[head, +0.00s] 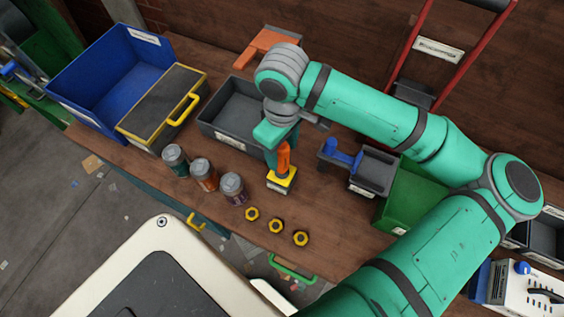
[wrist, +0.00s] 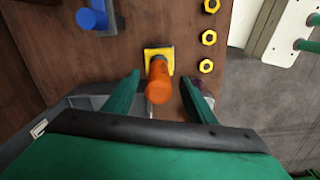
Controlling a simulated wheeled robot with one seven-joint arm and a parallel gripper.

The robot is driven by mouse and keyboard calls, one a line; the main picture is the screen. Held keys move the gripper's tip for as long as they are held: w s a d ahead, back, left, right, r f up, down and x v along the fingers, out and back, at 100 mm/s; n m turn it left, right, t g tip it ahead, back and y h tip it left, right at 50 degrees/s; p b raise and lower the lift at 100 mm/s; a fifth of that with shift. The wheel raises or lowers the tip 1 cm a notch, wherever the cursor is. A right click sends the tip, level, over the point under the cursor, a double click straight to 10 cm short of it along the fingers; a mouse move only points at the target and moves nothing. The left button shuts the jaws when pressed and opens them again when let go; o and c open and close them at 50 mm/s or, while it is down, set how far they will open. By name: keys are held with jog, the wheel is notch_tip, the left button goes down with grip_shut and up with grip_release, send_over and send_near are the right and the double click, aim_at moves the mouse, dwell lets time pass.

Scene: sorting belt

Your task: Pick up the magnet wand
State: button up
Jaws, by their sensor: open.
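The magnet wand, as I take it, stands upright on the table with an orange handle (head: 284,158) above a yellow square base (head: 281,181). In the wrist view the orange handle (wrist: 159,80) points up toward the camera. My gripper (head: 279,150) is over the wand, pointing down, with its jaws open. In the wrist view my gripper's two green fingers (wrist: 160,92) are on either side of the handle, with visible gaps. Part of the handle is hidden by a finger in the head view.
Three cans (head: 204,174) stand left of the wand, and three yellow nuts (head: 276,226) lie in front. A grey bin (head: 215,128) is behind left. A grey holder (head: 372,182) with a blue-handled item (head: 343,155) and a green bin (head: 407,212) are to the right.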

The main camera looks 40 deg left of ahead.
aim_at(282, 164)
jog(key=shift+w+a+f, duration=0.1)
jog(key=shift+f, duration=2.05)
jog(key=c, duration=1.2)
jog(key=shift+c, duration=0.2)
jog(key=shift+r, duration=0.1)
